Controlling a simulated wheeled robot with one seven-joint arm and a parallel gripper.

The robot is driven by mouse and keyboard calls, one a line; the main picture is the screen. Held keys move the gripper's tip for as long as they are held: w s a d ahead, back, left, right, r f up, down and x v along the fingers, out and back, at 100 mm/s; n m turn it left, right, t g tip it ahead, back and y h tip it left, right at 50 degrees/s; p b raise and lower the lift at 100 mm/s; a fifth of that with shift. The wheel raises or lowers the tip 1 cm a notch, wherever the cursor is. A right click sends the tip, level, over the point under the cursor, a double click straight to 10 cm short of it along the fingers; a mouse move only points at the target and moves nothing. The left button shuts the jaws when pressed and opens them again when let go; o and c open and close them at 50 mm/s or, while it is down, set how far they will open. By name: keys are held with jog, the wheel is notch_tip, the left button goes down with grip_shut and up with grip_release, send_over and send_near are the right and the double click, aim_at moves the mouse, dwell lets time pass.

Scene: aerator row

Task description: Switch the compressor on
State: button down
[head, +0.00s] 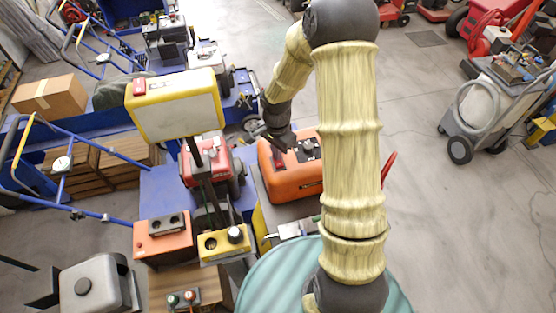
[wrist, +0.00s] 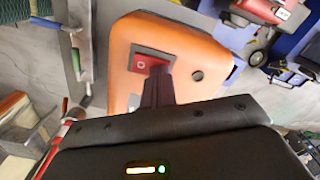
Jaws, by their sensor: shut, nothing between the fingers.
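The orange machine housing (head: 291,178), which I take for the compressor, stands in the middle of the head view, just left of my arm. In the wrist view the orange housing (wrist: 190,45) carries a red rocker switch (wrist: 139,63) in a dark frame. A pale round mark shows on the switch's left part. My gripper (head: 281,146) is at the housing's upper left, by the switch. In the wrist view my gripper (wrist: 158,70) is shut and empty, its tips over the right part of the switch. Contact and the rocker's tilt cannot be told.
A yellow-framed white panel (head: 175,103) stands on a post left of my gripper. A red machine (head: 203,160) is beside the orange housing. An orange box (head: 163,240) and a yellow box (head: 224,243) sit nearer.

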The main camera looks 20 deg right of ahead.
jog(key=shift+r+p, duration=2.4)
jog(key=shift+r, duration=1.1)
jog(key=s+r+n+t+b, duration=0.2)
jog(key=s+n+b, duration=0.6)
jog(key=s+n, duration=0.4)
jog(key=shift+s+r+t+b, duration=0.3)
jog(key=shift+s+r, duration=0.05)
jog(key=shift+s, duration=0.8)
